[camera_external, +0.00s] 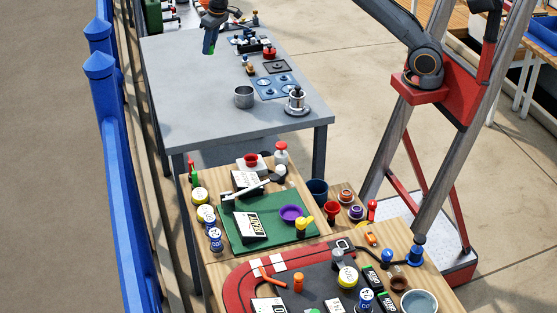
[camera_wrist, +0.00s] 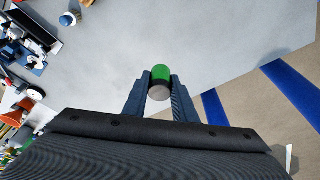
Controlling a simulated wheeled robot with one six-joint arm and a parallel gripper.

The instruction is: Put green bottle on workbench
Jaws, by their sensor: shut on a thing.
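The green bottle (camera_wrist: 160,73) is between the two fingers of my gripper (camera_wrist: 161,82) in the wrist view, its round green end showing and a pale end toward the palm. In the external view my gripper (camera_external: 211,36) is at the top, over the far left part of the grey workbench (camera_external: 190,85), and a small green part of the bottle (camera_external: 207,48) shows below it. My gripper is shut on the bottle. I cannot tell how high the bottle is above the bench top. The bench top (camera_wrist: 220,35) fills much of the wrist view.
A blue-posted fence (camera_external: 110,120) runs along the left. Cluttered wooden tables stand in front.

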